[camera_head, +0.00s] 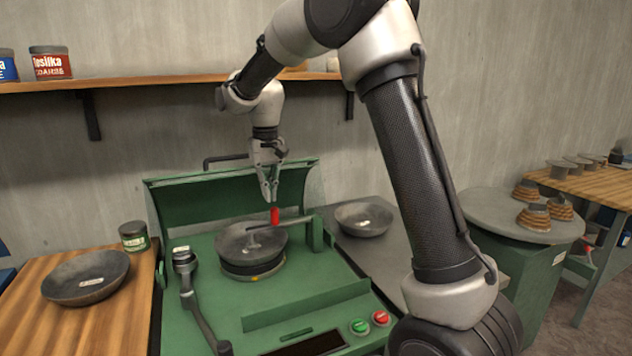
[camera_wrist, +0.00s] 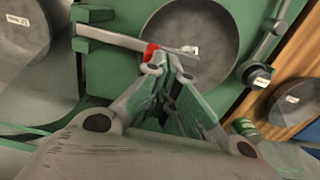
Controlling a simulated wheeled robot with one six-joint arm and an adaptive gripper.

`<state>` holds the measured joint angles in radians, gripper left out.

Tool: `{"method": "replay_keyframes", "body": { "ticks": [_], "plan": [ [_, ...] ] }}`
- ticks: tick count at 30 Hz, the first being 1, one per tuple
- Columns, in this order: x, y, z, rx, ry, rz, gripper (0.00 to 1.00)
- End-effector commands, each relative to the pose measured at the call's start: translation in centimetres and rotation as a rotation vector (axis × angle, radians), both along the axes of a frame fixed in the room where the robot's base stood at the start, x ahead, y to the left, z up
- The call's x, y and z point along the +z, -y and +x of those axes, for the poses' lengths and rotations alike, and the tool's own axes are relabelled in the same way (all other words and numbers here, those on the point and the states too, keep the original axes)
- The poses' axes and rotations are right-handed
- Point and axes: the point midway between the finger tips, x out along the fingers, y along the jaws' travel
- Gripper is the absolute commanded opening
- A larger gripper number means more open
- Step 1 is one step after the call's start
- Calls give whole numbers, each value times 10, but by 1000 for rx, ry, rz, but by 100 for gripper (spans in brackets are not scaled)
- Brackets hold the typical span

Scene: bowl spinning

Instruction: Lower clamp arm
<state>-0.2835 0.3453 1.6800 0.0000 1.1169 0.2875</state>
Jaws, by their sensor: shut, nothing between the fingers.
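The clamp arm (camera_head: 292,222) is a grey bar reaching from a green post at the right of the machine over a dark round bowl (camera_head: 233,240). Its red handle (camera_head: 275,214) stands upright on the bar. My gripper (camera_head: 269,197) is shut and empty, with its fingertips just above the red handle; I cannot tell whether they touch it. In the wrist view, the clamp arm (camera_wrist: 112,37) crosses the edge of the bowl (camera_wrist: 205,30), and the red handle (camera_wrist: 150,51) shows just beyond my fingertips, which partly hide it.
The green machine (camera_head: 225,310) has a raised rear cover (camera_head: 180,205), a side lever (camera_head: 190,295) and green (camera_head: 359,326) and red (camera_head: 381,317) buttons. Loose bowls lie at left (camera_head: 85,277) and right (camera_head: 364,219). A shelf (camera_head: 160,82) runs along the wall.

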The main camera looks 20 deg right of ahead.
Motion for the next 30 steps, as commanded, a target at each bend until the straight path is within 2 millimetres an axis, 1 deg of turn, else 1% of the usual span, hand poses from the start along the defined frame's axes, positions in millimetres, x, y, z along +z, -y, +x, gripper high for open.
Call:
{"method": "replay_keyframes", "body": {
  "ticks": [5, 8, 30],
  "plan": [
    [1, 0, 0, 0, 1, 0, 0],
    [8, 0, 1, 0, 3, 1, 0],
    [90, 0, 0, 0, 3, 1, 0]
  ]
}}
